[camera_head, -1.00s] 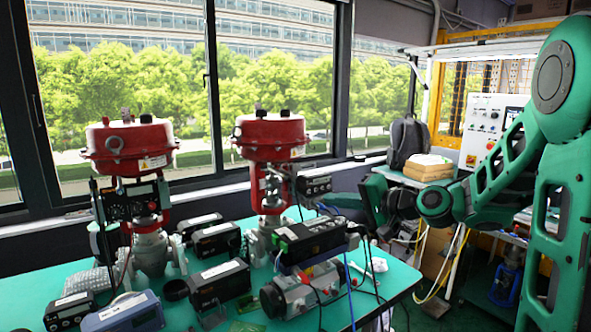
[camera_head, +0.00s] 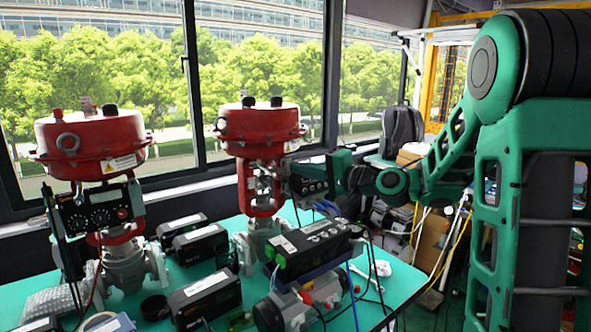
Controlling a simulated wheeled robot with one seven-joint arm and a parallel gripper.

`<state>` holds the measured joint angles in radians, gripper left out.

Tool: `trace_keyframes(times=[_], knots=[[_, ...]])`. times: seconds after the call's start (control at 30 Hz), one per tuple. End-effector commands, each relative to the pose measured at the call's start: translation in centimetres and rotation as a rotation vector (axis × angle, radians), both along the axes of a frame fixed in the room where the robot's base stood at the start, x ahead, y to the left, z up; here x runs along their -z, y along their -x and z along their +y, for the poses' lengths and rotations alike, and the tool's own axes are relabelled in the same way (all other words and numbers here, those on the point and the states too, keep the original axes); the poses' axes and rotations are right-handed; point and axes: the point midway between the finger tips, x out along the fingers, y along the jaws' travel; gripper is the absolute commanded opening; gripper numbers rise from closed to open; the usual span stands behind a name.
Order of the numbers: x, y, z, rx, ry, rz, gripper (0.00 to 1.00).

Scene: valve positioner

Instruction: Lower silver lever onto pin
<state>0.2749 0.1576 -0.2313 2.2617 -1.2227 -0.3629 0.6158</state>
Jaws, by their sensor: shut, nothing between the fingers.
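The middle valve has a red actuator (camera_head: 262,130) over a red yoke with a metal stem (camera_head: 262,183). A dark positioner box (camera_head: 309,177) is on the yoke's right side. The silver lever and its pin cannot be made out; they are too small or hidden at the yoke and positioner. My gripper (camera_head: 322,180) reaches in from the right, close to the positioner box. It is shut and empty. Its fingertips are hard to tell from the dark box, and I cannot tell whether it touches anything.
A second red valve (camera_head: 92,145) stands at left. Black instrument boxes (camera_head: 204,298) and a green-and-black unit (camera_head: 318,245) on a silver cylinder crowd the green table (camera_head: 400,280). Loose cables hang at the table's right. A window is behind.

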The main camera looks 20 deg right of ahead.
Motion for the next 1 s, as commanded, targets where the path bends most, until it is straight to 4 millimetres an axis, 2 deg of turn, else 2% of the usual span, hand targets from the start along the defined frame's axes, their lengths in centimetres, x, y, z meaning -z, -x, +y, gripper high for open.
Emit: trace_keyframes(times=[0.3, 0.5, 1.0], knots=[[0.3, -4.6, 1.4, 0.016, 0.001, 0.0, 0.0], [0.4, -6.4, 2.3, 0.021, 0.001, 0.0, 0.0], [0.4, -7.0, 2.7, 0.02, 0.002, -0.001, 0.0]])
